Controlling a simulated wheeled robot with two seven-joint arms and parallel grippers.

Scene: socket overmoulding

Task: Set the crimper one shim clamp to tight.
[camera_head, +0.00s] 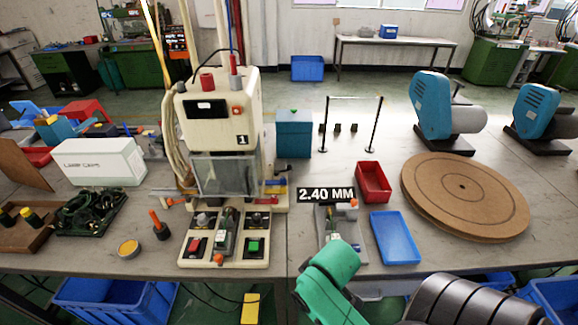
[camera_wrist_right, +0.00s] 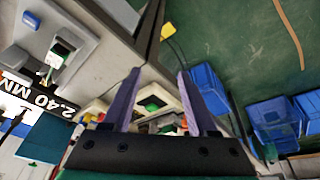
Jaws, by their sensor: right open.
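Crimper one (camera_head: 219,125) is the cream machine marked 1, with a clear guard on its front. Coloured handles show at its foot: a red one (camera_head: 174,201) at left, a blue and yellow one (camera_head: 275,184) at right. Its front panel (camera_head: 238,254) has a red button, a green button and an orange knob (camera_head: 218,258). I cannot tell which part is the shim clamp or how it is set. My right gripper (camera_wrist_right: 158,72) is open and empty in the wrist view, with a cream panel with a green button (camera_wrist_right: 152,103) beyond its fingers. My left gripper is not in view.
A gauge fixture (camera_head: 335,222) with a 2.40 MM sign (camera_head: 328,194) stands right of the crimper. A red tray (camera_head: 373,182), a blue tray (camera_head: 395,237) and a round brown board (camera_head: 465,196) lie further right. An orange-handled tool (camera_head: 157,222) stands left of the panel.

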